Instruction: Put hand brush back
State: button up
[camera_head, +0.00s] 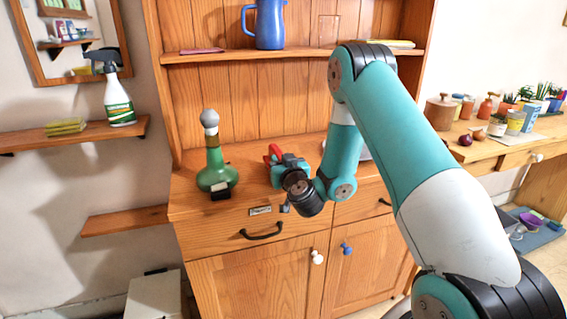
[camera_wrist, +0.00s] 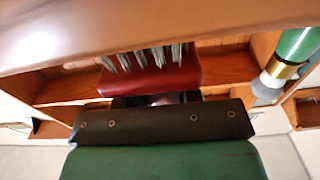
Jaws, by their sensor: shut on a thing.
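The red hand brush (camera_head: 274,151) shows as a small red piece at the far side of my gripper (camera_head: 279,160), above the cabinet's counter. In the wrist view the red brush (camera_wrist: 150,84) has pale grey bristles and sits just past the dark jaw parts of my gripper (camera_wrist: 155,101). The jaws are shut on the brush. Most of its handle is hidden by the gripper. I cannot tell whether the bristles touch the wooden surface.
A green bottle (camera_head: 216,172) with a grey ball top stands on the counter (camera_head: 190,195), left of my gripper. A blue jug (camera_head: 269,25) is on the shelf above. The lower wall shelf (camera_head: 125,220) is bare.

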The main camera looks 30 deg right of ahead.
notch_tip(320, 180, up, 20)
jog(key=p, duration=1.9)
jog(key=shift+d, duration=0.15)
